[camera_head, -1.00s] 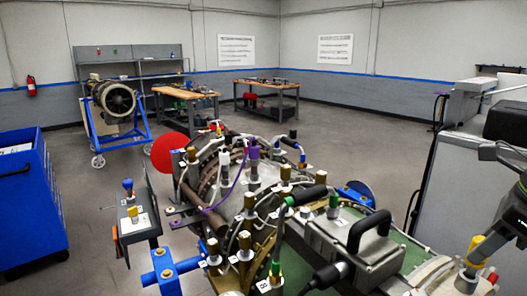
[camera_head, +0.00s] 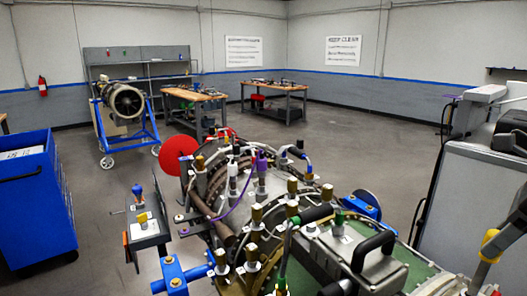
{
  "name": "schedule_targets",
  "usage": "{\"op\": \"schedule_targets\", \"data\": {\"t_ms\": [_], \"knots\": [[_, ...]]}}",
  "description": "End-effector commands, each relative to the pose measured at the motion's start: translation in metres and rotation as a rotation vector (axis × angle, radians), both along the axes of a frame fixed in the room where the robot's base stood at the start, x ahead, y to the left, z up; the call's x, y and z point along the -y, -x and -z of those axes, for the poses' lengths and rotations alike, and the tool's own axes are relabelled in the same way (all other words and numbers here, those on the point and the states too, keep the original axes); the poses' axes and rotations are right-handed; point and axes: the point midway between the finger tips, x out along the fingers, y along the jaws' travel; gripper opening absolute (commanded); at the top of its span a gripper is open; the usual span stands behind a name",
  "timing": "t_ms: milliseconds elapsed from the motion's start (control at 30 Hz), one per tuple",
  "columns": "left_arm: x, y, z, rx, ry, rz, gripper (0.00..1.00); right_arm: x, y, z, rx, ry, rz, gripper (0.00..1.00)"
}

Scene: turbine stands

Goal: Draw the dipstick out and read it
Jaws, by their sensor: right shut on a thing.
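My right gripper (camera_head: 492,242) is at the right edge, shut on a yellow handle (camera_head: 489,246), which looks like the dipstick's. A thin grey rod runs down from the handle towards the bottom edge. Its lower end is out of view, so I cannot tell whether it is still in its tube, and no marks on it can be read. The turbine engine (camera_head: 240,185) fills the lower middle, with several brass and coloured fittings. My left gripper is not in view.
A grey box with a black handle (camera_head: 360,252) sits on the engine's near side. A blue cart (camera_head: 35,215) stands at left. A grey cabinet (camera_head: 465,205) stands at right. Workbenches (camera_head: 275,92) and a smaller engine on a blue stand (camera_head: 127,105) are farther back, with open floor between.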

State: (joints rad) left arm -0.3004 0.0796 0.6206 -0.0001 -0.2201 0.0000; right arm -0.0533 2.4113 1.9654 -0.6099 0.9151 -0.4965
Motion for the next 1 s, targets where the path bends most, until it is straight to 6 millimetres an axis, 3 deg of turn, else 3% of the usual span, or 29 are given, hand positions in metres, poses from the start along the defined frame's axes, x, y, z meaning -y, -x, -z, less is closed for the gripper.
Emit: {"op": "schedule_targets", "data": {"t_ms": [1000], "knots": [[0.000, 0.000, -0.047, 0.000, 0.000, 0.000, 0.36, 0.000, 0.000, -0.064, 0.002, 0.000, -0.001, 0.00]]}}
